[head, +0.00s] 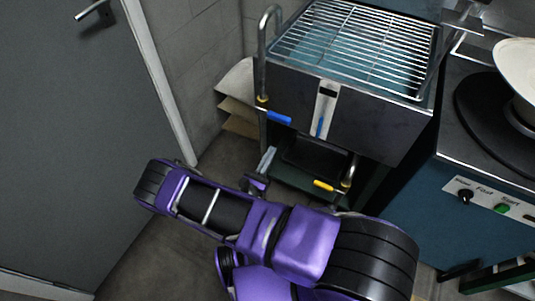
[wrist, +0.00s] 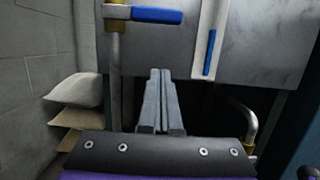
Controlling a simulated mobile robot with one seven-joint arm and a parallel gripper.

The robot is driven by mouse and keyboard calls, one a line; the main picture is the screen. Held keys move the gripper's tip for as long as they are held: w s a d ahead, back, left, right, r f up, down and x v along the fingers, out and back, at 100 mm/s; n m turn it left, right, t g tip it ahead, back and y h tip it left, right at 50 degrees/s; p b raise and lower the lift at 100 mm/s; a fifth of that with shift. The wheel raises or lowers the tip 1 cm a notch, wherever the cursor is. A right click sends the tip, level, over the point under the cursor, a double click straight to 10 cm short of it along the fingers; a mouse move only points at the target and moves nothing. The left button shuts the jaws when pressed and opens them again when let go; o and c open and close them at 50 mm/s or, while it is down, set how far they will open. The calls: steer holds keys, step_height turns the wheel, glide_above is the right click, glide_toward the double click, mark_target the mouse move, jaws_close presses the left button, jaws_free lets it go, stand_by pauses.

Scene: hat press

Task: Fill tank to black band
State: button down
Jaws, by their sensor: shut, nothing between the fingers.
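The steel tank (head: 375,120) has a white gauge strip (head: 329,103) on its front. A dark band (head: 328,92) crosses the strip near its top. A blue column (head: 320,124) in the gauge ends below that band; it also shows in the wrist view (wrist: 210,52). A blue valve handle (head: 279,117) sits on the pipe left of the tank, and shows at the top of the wrist view (wrist: 155,15). A yellow handle (head: 323,186) is at the lower pipe. My gripper (head: 268,154) is shut and empty, with its grey fingertips (wrist: 160,73) below the blue handle, apart from it.
A wire rack (head: 350,45) covers the tank top, with a curved spout (head: 270,15) at its left. A blue-green cabinet with knobs (head: 465,196) stands right; a grey door (head: 80,130) is left.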

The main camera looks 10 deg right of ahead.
steer(key=w+d+r+p, duration=0.4)
steer(key=w+r, duration=0.1)
steer(key=shift+r, duration=0.35)
steer(key=shift+a+r, duration=0.1)
steer(key=shift+a, duration=0.05)
stand_by(0.4)
